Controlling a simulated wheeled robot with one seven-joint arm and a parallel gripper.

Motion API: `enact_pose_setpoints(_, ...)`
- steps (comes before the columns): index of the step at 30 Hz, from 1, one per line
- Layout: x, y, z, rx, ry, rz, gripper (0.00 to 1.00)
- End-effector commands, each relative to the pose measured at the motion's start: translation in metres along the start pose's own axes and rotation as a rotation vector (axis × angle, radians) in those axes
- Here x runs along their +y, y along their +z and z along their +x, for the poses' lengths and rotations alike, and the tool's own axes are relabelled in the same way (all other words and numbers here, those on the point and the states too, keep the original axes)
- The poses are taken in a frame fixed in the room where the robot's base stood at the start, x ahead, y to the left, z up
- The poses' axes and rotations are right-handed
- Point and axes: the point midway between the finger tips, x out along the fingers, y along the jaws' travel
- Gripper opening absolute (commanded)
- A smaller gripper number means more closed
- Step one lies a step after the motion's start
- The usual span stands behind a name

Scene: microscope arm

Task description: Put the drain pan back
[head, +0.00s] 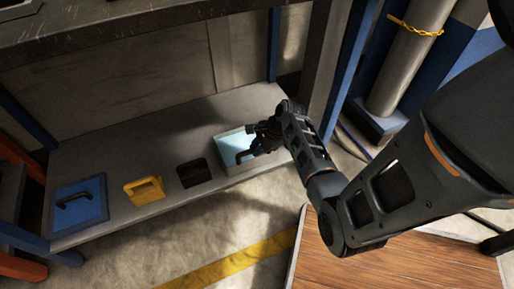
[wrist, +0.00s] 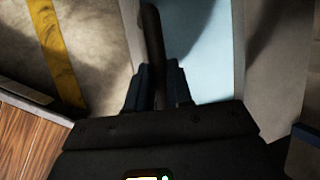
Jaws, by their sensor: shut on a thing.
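A light-blue pan with pale edges, which I take as the drain pan (head: 235,143), lies at the right end of the low grey shelf (head: 120,211). A dark bar handle rises from it. My gripper (head: 257,146) is at this handle. In the wrist view my gripper (wrist: 158,75) is shut on the dark handle (wrist: 153,40), with the pan's light-blue surface (wrist: 205,60) below and to the right. My gripper hides part of the pan. I cannot tell whether the pan rests flat on the shelf or is slightly raised.
Left of the pan are a black square (head: 192,173), recess or flat piece unclear, a yellow handled piece (head: 144,190) and a blue panel with a black handle (head: 78,203). A bench top (head: 130,25) overhangs the shelf. A blue post (head: 347,70) stands right. A wooden surface (head: 370,268) is in front.

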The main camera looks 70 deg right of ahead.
Motion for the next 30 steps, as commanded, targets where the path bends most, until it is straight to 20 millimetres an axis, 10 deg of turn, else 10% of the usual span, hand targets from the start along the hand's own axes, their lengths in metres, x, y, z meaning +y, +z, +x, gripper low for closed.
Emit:
enact_pose_setpoints(1,-0.001,0.0,0.0,0.0,-0.002,-0.001,0.0)
enact_pose_setpoints(2,0.0,0.0,0.001,0.0,0.0,0.0,0.23)
enact_pose_setpoints(9,0.0,0.0,0.0,0.0,0.0,0.0,0.46)
enact_pose_setpoints(20,-0.001,0.001,-0.009,0.0,0.0,0.0,0.46)
enact_pose_setpoints(30,-0.001,0.002,-0.075,0.0,-0.002,0.0,0.46)
